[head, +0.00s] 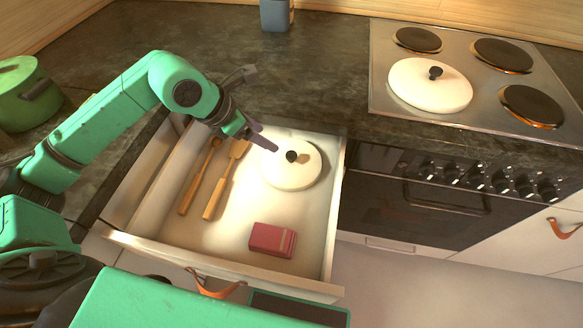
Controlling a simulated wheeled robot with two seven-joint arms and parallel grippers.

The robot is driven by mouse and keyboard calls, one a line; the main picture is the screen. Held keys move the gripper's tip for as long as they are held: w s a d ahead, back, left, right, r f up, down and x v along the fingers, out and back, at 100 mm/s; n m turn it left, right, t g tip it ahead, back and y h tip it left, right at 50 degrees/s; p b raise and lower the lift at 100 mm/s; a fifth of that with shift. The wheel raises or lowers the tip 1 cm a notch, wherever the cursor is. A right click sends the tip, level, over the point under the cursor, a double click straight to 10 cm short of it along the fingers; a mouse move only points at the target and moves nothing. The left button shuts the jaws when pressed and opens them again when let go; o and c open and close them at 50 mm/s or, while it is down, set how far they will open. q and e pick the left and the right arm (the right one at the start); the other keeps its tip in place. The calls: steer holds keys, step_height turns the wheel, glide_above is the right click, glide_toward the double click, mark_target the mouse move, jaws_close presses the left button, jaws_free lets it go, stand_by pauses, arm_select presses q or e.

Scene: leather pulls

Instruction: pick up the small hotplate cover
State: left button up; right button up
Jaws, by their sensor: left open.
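A white round cover with a black knob (282,178) lies flat in the open drawer, toward its back right. It looks smaller than the other white cover (425,94), also with a black knob, which lies on the hob. My left gripper (264,139) is open and empty, just up and left of the knob of the cover in the drawer. Its fingers point toward that knob and appear apart from it. The fingers overlap in this view, so the gap between them is hard to see. My right gripper is not in view.
The drawer (228,270) also holds two wooden utensils (200,178) on the left and a red box (273,240) at the front. The hob (470,108) is at the right. A green pot (22,95) and a blue-grey container (276,15) stand on the dark counter.

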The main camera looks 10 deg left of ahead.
mark_target(290, 155)
arm_select(q)
steer(key=p+x, duration=0.1)
steer(key=x, duration=0.5)
steer(key=p+x, duration=0.1)
steer(key=x, duration=0.5)
steer(key=shift+s+d+f+p, duration=0.1)
steer(key=shift+d+f+p, duration=0.05)
steer(key=shift+f+p, duration=0.25)
steer(key=shift+f, duration=0.3)
steer(key=shift+r, duration=0.1)
jaws_close()
